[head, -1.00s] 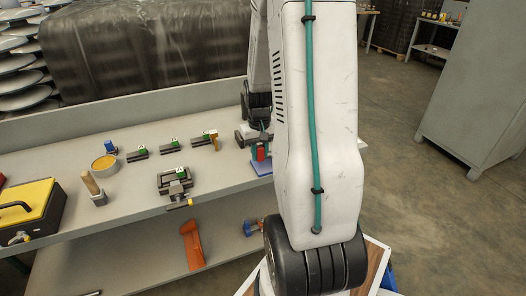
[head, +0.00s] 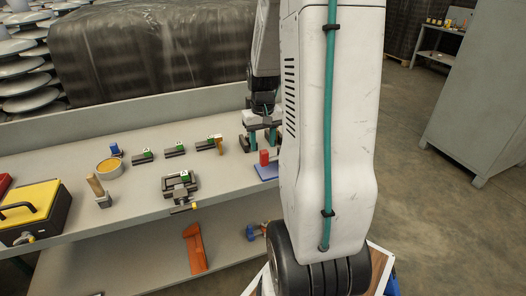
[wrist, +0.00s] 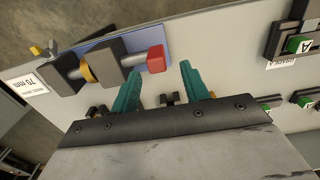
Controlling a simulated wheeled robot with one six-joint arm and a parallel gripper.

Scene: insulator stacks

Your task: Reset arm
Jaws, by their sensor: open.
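My gripper (head: 261,143) is at the right part of the workbench (head: 130,215), partly behind my white upper arm. Its two teal fingers are apart, with nothing held between them in the wrist view (wrist: 161,70). A fixture on a blue plate (head: 266,172) with a red-ended part (head: 264,158) sits just below the fingers in the head view. In the wrist view this red end (wrist: 155,58) lies ahead of the fingers, with a gold ring (wrist: 87,68) and dark blocks beside it. I cannot tell whether the fingers touch anything.
A dark clamp (head: 180,184), a wooden-handled tool (head: 97,190), a round tin (head: 110,167) and a yellow-lidded box (head: 30,210) stand on the bench. An orange piece (head: 195,248) lies on the lower shelf. A grey cabinet (head: 480,95) stands at right.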

